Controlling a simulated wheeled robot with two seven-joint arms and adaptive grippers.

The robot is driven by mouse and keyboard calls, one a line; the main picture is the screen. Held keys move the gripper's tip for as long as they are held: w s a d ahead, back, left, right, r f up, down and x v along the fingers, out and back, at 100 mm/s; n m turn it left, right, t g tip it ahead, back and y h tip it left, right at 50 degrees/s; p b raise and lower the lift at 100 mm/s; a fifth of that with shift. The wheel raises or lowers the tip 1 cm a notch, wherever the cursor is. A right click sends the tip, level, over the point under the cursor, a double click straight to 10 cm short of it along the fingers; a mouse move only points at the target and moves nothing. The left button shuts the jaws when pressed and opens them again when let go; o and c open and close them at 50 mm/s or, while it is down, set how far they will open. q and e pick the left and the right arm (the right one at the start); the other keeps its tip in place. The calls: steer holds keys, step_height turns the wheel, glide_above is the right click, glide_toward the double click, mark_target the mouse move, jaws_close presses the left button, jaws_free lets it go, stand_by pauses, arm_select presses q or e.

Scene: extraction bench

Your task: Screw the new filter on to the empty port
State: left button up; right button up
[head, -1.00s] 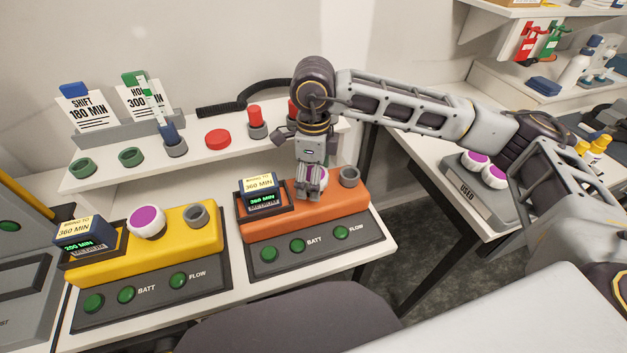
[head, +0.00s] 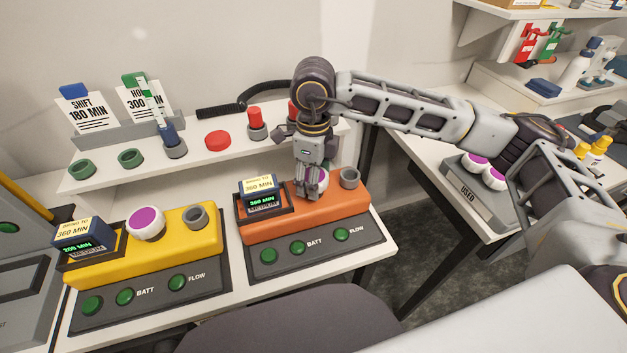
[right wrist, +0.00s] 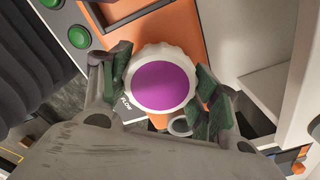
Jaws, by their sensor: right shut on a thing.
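My right gripper (head: 313,190) points down over the orange unit (head: 290,216), its fingers closed around a white ribbed filter with a purple top (head: 323,178). The right wrist view shows this filter (right wrist: 160,86) between the two finger pads. It is upright at the orange unit's left port position; its underside is hidden, so I cannot tell how far it is seated. To its right is an open grey port (head: 350,177), partly visible in the right wrist view (right wrist: 180,126). The yellow unit (head: 172,236) carries another purple-topped filter (head: 147,223) and an open grey port (head: 195,216).
A tray marked USED (head: 471,189) holds purple-topped filters on the right bench. The shelf behind the units carries green rings, a red button (head: 217,140) and label cards (head: 88,107). A timer box (head: 259,192) stands left of my right gripper.

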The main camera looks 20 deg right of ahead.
steer(key=shift+m+b, duration=0.3)
steer(key=shift+m, duration=1.1)
steer(key=shift+m+b, duration=0.35)
steer(key=shift+m, duration=7.95)
steer(key=shift+f+m, duration=0.1)
steer(key=shift+m, duration=3.2)
steer(key=o, duration=1.2)
